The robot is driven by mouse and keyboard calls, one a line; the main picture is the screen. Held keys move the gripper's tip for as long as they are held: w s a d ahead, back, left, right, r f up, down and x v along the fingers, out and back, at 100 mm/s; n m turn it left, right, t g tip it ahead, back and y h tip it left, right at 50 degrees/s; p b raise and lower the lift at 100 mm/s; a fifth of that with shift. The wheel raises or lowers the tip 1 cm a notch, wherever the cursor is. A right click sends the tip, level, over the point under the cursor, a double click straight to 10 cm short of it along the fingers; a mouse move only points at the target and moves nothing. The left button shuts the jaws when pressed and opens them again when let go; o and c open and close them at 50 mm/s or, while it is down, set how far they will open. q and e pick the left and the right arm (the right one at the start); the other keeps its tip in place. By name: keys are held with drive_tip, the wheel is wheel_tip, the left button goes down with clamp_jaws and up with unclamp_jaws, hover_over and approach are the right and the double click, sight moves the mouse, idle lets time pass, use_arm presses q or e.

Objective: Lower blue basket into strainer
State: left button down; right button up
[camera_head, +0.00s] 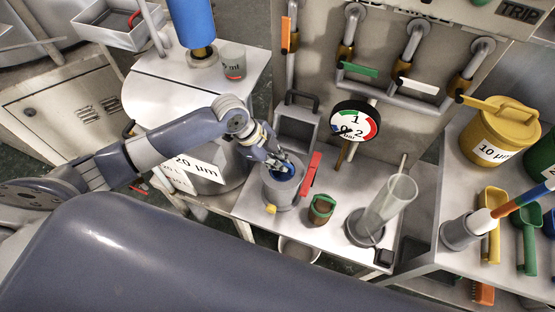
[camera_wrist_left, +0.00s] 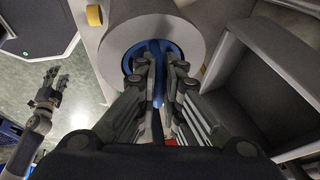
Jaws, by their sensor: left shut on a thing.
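The blue basket (camera_head: 285,172) sits in the round mouth of the grey strainer (camera_head: 282,192) on the bench. The wrist view shows the basket's blue rim (camera_wrist_left: 133,56) inside the strainer's thick grey wall (camera_wrist_left: 118,45). My left gripper (camera_head: 279,163) is shut on the basket's blue middle bar (camera_wrist_left: 158,85), directly above the opening. Its fingers hide part of the basket, and how deep the basket sits is hard to tell. My right gripper (camera_wrist_left: 52,82) shows in the left wrist view, away from the strainer, fingers apart and empty.
A grey open box (camera_head: 297,125) and a pressure gauge (camera_head: 354,123) are behind. A drum (camera_head: 205,175) stands left.

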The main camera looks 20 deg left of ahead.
use_arm(q)
drive_tip(key=shift+f, duration=0.1)
drive_tip(key=c, duration=1.7)
unclamp_jaws()
drive_tip(key=v, duration=1.2)
